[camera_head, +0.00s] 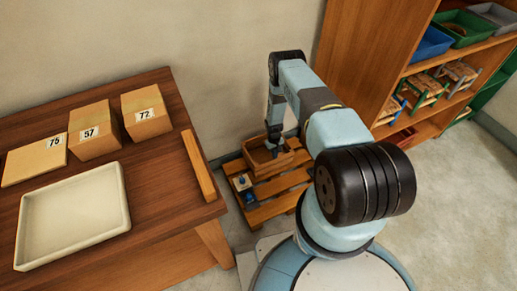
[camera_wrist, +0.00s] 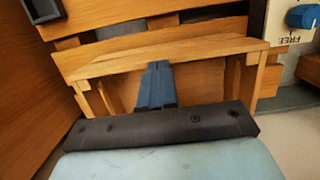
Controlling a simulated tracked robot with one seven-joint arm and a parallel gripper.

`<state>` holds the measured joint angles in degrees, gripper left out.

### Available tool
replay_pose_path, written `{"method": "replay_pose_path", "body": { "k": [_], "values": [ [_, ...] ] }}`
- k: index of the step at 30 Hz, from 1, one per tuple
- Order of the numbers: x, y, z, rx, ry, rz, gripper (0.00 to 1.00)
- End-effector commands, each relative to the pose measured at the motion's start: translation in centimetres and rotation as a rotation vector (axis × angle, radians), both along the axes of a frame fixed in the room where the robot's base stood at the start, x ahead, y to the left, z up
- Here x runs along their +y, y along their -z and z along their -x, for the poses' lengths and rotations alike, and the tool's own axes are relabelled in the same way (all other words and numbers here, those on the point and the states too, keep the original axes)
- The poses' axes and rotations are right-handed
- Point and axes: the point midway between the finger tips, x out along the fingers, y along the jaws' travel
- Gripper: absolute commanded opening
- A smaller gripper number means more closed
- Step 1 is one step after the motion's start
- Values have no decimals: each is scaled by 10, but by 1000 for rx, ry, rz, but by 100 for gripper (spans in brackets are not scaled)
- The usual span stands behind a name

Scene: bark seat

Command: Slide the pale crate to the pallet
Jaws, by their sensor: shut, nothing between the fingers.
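The pale wooden crate (camera_head: 256,151) is an open box at the slatted wooden pallet (camera_head: 278,206), near the wall. It appears to rest on the slats, though my arm hides part of it. My gripper (camera_head: 275,152) points down into the crate, its fingers shut and empty. In the wrist view the gripper (camera_wrist: 155,85) is within the crate's outline, close to the far rim of the crate (camera_wrist: 165,55). Pallet slats (camera_wrist: 205,35) show beyond that rim. I cannot tell whether the fingers touch the crate's wall.
A white box with a blue knob, marked FREE (camera_wrist: 290,25), sits by the crate's side. A brown table (camera_head: 155,210) with numbered boxes (camera_head: 95,130) and a white tray (camera_head: 72,215) stands left. A wooden shelf (camera_head: 350,60) stands right. Floor at right is clear.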

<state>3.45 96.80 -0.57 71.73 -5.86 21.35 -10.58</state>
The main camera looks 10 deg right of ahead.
Motion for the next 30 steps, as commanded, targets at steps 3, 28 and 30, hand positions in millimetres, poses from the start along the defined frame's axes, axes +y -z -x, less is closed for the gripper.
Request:
{"method": "replay_pose_path", "body": {
  "k": [3,28,30],
  "values": [
    [3,-1,-21,-5,2,0,0],
    [22,-2,-112,-3,6,-1,0],
    [22,-2,-113,-3,6,-1,0]
  ]
}}
